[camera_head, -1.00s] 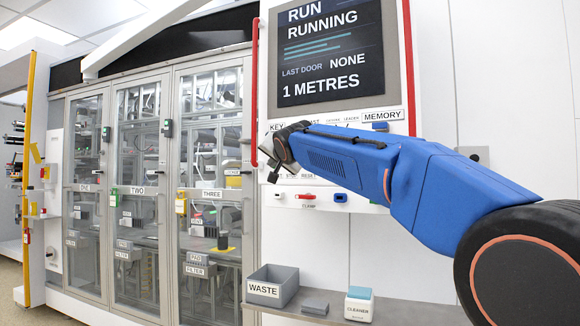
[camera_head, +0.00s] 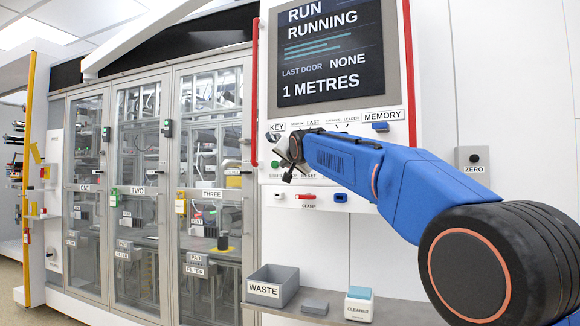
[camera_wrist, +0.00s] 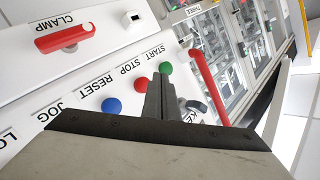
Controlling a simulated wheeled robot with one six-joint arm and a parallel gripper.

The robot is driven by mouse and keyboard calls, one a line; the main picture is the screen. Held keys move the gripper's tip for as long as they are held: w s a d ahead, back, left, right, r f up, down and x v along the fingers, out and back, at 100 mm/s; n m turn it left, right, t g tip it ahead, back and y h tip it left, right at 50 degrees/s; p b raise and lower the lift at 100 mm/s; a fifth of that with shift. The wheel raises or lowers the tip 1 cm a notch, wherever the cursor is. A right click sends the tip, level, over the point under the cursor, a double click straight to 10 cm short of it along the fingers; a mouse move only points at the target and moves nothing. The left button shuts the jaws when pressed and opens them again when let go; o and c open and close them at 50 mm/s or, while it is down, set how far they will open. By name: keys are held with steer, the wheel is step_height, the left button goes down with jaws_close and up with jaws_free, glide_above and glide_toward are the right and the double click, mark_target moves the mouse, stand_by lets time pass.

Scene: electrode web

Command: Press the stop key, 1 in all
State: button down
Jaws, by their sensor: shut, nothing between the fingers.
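The stop key (camera_wrist: 141,84) is a round red button on the white sloped panel in the wrist view, under the printed label STOP. It stands between the green start key (camera_wrist: 165,68) and the blue reset key (camera_wrist: 111,105). My gripper (camera_wrist: 160,82) is shut and empty; its fingertips appear just right of the stop key in the wrist view, near the start key. I cannot tell how far they are from the panel. In the head view my gripper (camera_head: 285,168) is in front of the key row and hides the stop key.
A red clamp handle (camera_wrist: 65,37) and a red vertical rail (camera_wrist: 208,86) stick out near the keys. The screen (camera_head: 328,55) reads RUN RUNNING, 1 METRES. Below, a shelf holds a grey waste bin (camera_head: 263,291) and a cleaner box (camera_head: 359,310).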

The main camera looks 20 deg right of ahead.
steer(key=shift+w+d, duration=0.7)
stand_by(1.7)
steer(key=shift+w+d, duration=0.5)
steer(key=shift+w, duration=0.05)
stand_by(1.1)
steer(key=shift+s+a, duration=0.6)
steer(key=shift+s, duration=0.05)
stand_by(0.4)
steer(key=shift+s+a, duration=1.75)
steer(key=shift+s, duration=0.05)
